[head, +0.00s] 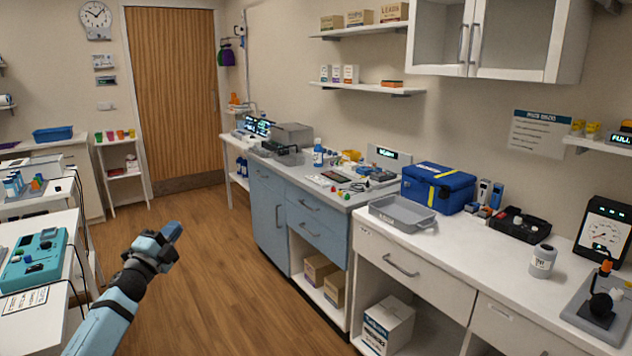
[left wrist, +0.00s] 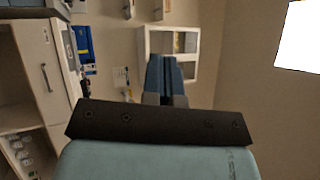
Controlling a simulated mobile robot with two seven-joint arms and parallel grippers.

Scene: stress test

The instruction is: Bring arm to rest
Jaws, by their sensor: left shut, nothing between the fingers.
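My left arm comes in from the lower left of the head view, and its gripper (head: 172,232) is raised over the open wooden floor. The gripper is shut and empty, pointing up and to the right. It touches no furniture that I can see. In the left wrist view the blue fingers (left wrist: 166,75) lie together, with the dark wrist plate below them. My right gripper is in neither view.
A white counter (head: 470,250) with a grey tray (head: 402,214) and a blue case (head: 438,188) runs along the right. A bench with a teal device (head: 33,258) stands at the left. The floor (head: 215,285) between them is clear, up to the wooden door (head: 172,95).

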